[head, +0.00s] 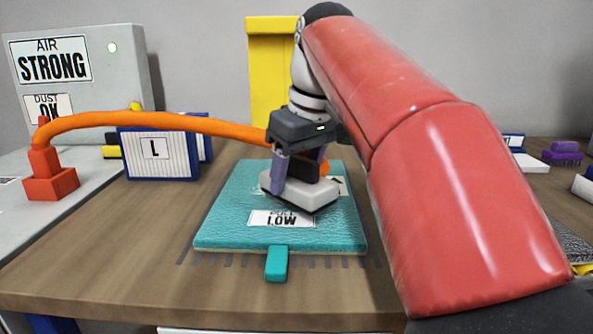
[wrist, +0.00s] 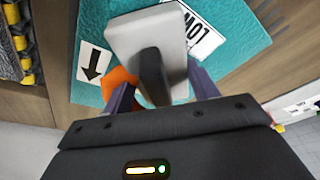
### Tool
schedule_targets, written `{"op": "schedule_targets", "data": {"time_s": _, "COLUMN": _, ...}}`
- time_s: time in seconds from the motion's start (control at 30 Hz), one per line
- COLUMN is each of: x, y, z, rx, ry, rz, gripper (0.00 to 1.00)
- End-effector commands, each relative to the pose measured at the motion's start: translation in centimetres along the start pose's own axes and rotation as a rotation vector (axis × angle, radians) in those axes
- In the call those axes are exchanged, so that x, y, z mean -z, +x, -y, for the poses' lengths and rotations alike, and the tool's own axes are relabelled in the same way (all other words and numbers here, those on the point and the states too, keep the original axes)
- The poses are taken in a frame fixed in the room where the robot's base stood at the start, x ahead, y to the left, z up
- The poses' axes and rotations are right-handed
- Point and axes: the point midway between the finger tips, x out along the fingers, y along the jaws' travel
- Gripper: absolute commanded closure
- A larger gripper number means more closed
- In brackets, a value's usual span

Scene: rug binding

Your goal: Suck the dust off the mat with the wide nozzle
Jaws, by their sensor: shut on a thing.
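The teal mat (head: 228,208) lies on the wooden table, with a white label reading LOW near its front and a teal tab at the front edge. My gripper (head: 300,172), with purple fingers, is shut on the dark grip of the wide nozzle (head: 300,195). The nozzle has a light grey flat head and sits over the middle of the mat; I cannot tell if it touches. I see no clear dust.
The hose arches left to an orange port (head: 50,178) by a grey panel (head: 85,75) reading AIR STRONG and DUST, its last word partly covered. A striped block marked L (head: 158,155) stands beneath the hose. A yellow stand (head: 270,70) is behind the mat. The front left table is clear.

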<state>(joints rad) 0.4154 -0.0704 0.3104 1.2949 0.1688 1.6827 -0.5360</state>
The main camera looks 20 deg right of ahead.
Motion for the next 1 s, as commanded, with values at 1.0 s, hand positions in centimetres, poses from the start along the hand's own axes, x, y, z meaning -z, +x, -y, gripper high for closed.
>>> {"op": "schedule_targets", "data": {"time_s": 1.0, "x": -0.5, "y": 1.6, "z": 0.0, "rx": -0.001, "ry": 0.0, "rz": -0.001, "gripper": 0.59}}
